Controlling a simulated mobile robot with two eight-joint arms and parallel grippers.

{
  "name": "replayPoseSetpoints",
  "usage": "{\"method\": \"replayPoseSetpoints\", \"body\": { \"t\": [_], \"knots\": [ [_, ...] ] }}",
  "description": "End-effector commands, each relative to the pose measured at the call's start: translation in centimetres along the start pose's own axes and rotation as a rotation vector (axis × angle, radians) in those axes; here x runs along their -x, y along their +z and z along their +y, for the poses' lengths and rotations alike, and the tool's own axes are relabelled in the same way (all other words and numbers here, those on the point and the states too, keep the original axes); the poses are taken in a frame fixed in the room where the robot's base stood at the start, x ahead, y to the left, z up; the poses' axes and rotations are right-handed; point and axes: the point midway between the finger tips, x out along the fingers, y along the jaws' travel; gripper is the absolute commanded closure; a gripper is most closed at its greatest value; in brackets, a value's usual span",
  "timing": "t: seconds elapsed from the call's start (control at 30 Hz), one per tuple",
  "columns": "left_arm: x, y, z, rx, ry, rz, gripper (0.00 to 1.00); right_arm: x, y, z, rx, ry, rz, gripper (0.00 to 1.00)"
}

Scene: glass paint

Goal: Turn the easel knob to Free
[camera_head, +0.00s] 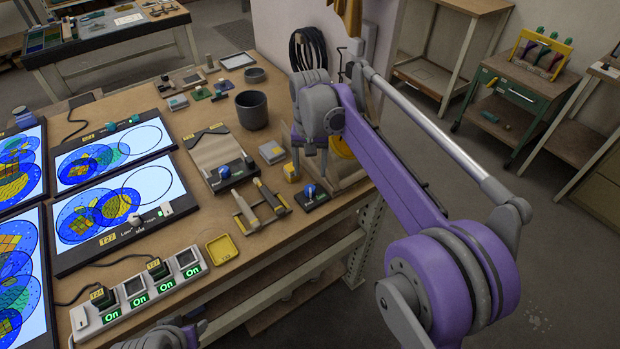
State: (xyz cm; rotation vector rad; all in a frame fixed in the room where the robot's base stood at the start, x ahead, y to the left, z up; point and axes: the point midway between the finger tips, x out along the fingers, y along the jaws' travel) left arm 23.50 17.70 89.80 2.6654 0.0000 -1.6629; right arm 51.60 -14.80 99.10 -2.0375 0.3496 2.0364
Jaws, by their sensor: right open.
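A blue knob (310,190) stands on a small black box near the table's right edge. A second blue knob (224,172) sits on the black front bar of a tan board (211,150) to its left. Labels beside both are too small to read, so I cannot tell which is the easel knob or its setting. My right gripper (311,150) hangs open above and behind the first knob, apart from it; its fingertips are partly unclear. Part of my left arm (165,337) shows at the bottom edge; its fingers are not clear.
Lit panels (118,205) with coloured glass designs fill the table's left. A power strip (138,292) reading On, a yellow tray (221,249), wooden-handled tools (270,194) and a dark cup (252,109) surround the knobs. Bare tabletop lies left of the tools.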

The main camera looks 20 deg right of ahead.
Motion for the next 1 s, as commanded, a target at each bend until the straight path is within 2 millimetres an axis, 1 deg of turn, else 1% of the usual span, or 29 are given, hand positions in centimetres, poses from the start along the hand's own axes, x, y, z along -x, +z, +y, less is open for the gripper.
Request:
{"method": "replayPoseSetpoints", "body": {
  "t": [0.03, 0.1, 0.2, 0.3, 0.83, 0.93, 1.0],
  "knots": [
    [0.1, -0.1, 0.0, 0.0, 0.0, 0.001, 0.5, 1.1, 0.0, 0.0, 0.0, 0.0, 0.0, 0.33],
    [0.2, -0.2, 0.0, 0.0, 0.0, 0.001, 0.5, 2.2, 0.0, 0.0, 0.0, 0.0, 0.0, 0.33],
    [0.3, -0.2, 0.0, 0.0, 0.0, 0.002, 0.5, 3.3, 0.0, 0.0, 0.0, 0.0, 0.0, 0.33],
    [0.3, -0.3, 0.0, 0.0, 0.0, 0.002, 0.5, 3.8, 0.0, 0.0, 0.0, 0.0, 0.0, 0.33],
    [0.3, -0.3, 0.0, 0.0, 0.0, 0.002, 0.5, 4.0, 0.1, 0.1, 0.001, -0.001, 0.002, 0.33],
    [0.4, -0.4, 0.0, 0.0, 0.0, 0.003, 0.5, 4.2, 0.9, 0.5, 0.011, -0.006, 0.016, 0.33],
    [0.6, -0.5, 0.0, 0.0, 0.0, 0.003, 0.5, 4.5, 2.0, 1.1, 0.029, -0.015, 0.039, 0.33]
  ]
}}
